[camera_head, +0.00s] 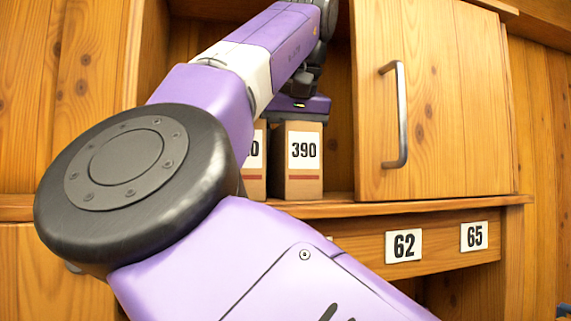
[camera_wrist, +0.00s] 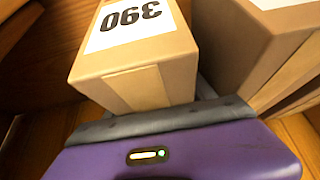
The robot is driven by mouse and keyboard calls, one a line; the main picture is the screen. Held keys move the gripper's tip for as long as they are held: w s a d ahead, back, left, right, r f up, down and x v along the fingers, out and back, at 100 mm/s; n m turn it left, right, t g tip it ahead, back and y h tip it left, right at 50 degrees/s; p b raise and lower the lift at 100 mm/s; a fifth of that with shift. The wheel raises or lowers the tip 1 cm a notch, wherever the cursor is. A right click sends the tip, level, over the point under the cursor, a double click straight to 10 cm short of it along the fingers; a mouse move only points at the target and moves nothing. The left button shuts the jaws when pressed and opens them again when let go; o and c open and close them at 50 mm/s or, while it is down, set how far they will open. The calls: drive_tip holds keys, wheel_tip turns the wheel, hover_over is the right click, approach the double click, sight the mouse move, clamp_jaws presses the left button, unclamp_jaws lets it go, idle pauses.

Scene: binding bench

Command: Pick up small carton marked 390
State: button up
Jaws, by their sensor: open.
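The small carton marked 390 (camera_head: 302,182) is tan with a white label and stands upright on the cupboard shelf. In the wrist view the same carton (camera_wrist: 128,73) appears upside down, close in front of my gripper's purple palm. My gripper (camera_head: 301,108) is at the carton's top edge in the head view; the arm partly hides it. My gripper (camera_wrist: 150,108) is open in the wrist view. A grey finger part shows in the gap between this carton and its neighbour; the other finger is hidden. I cannot tell whether the carton is touched.
A second tan carton (camera_head: 254,184) stands close on the left, its label partly hidden; it shows on the right in the wrist view (camera_wrist: 240,40). A wooden door with a metal handle (camera_head: 401,115) is right of the opening. Plates 62 (camera_head: 403,246) and 65 (camera_head: 474,236) are below the shelf.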

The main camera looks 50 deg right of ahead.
drive_tip(key=shift+c, duration=0.2)
drive_tip(key=c, duration=1.3)
drive_tip(key=shift+r, duration=0.1)
